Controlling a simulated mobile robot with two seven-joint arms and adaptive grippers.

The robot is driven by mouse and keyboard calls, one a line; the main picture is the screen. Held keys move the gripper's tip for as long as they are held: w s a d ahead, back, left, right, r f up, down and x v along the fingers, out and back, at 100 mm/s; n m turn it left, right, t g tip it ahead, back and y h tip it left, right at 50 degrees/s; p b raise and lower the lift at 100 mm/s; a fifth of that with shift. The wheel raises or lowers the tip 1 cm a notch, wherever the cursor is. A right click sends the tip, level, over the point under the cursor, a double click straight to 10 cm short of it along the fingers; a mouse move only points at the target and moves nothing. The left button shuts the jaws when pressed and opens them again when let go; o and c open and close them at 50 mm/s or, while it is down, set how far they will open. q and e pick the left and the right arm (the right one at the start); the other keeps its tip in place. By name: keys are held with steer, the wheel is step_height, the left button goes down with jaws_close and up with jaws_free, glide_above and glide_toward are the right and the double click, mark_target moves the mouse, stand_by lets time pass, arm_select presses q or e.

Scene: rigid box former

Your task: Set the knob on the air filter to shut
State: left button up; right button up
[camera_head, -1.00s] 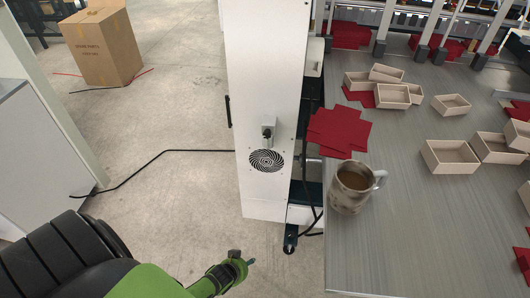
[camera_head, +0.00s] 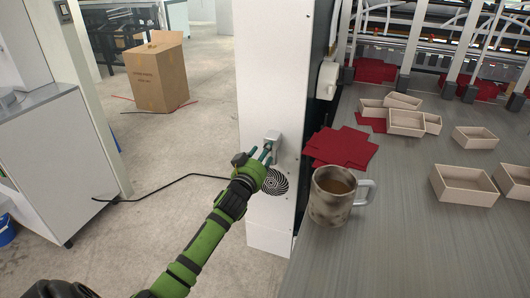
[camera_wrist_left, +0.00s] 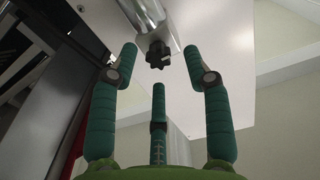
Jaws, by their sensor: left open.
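The air filter (camera_head: 273,137) is a small grey unit on the white machine panel, above a round black vent grille. In the left wrist view the filter's metal body (camera_wrist_left: 150,18) carries a dark lobed knob (camera_wrist_left: 158,54) at its end. My left gripper (camera_head: 262,155) is at the filter, just in front of and below it. In the left wrist view my left gripper (camera_wrist_left: 160,72) has its fingers spread, with the knob showing between and beyond the fingertips, apart from them. In the head view the fingers hide the knob. My right gripper is not in view.
A grey table (camera_head: 400,240) at the right holds a mug (camera_head: 331,207), red sheets (camera_head: 341,147) and several wooden boxes. A black cable (camera_head: 160,188) lies on the floor to the left. A cardboard box (camera_head: 157,78) stands behind on open floor.

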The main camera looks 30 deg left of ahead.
arm_select(q)
steer(key=shift+x, duration=1)
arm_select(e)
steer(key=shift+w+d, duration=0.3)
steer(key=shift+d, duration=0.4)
arm_select(q)
steer(key=shift+d, duration=0.1)
jaws_close()
steer(key=shift+m, duration=0.3)
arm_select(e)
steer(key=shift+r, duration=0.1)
arm_select(q)
steer(key=m+p, duration=0.3)
steer(key=m, duration=1.4)
steer(key=shift+r, duration=0.1)
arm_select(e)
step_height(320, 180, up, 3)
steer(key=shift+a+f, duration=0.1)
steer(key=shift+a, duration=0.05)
arm_select(q)
steer(key=shift+m, duration=0.4)
